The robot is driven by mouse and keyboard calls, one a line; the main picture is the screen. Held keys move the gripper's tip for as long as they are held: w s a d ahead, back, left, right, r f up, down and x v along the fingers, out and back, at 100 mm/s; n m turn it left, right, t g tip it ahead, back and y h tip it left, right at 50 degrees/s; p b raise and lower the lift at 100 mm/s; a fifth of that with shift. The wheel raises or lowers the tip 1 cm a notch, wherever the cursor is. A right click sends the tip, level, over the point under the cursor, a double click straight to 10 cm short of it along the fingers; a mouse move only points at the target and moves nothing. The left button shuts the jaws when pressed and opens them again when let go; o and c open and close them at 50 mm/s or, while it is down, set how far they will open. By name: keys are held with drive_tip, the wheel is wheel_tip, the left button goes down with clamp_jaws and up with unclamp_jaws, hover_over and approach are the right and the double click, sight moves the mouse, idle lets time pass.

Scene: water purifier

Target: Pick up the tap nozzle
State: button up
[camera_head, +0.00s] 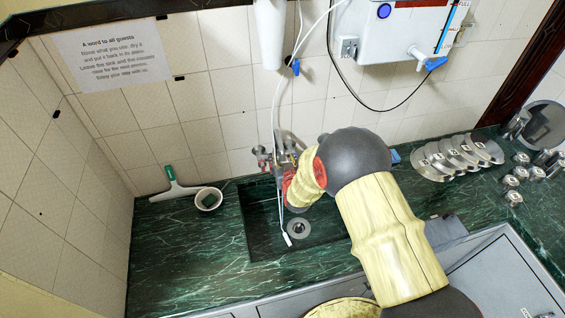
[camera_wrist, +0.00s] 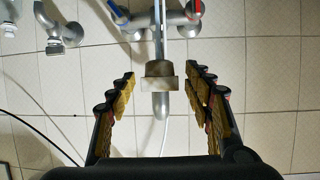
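The tap (camera_head: 275,155) stands on the wall above the dark green sink, and my arm partly covers it in the head view. In the wrist view, the tap body with red and blue handles (camera_wrist: 160,22) is at the top. My gripper (camera_wrist: 160,84) is open. Its two fingers stand left and right of the nozzle, with a visible gap on each side. In the head view my gripper is mostly hidden behind my arm.
A slim pipe with a white tip (camera_head: 287,239) hangs over the sink (camera_head: 262,240). Metal discs (camera_head: 425,163) and several metal cups stand right. A water purifier (camera_head: 400,30) hangs on the wall.

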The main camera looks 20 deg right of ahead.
drive_tip(key=shift+c, duration=1.2)
drive_tip(key=c, duration=0.6)
drive_tip(key=shift+c, duration=0.2)
drive_tip(key=shift+b, duration=0.3)
drive_tip(key=s+a+b, duration=0.1)
drive_tip(key=s, duration=1.7)
drive_tip(key=shift+a+b, duration=0.15)
drive_tip(key=shift+b, duration=0.2)
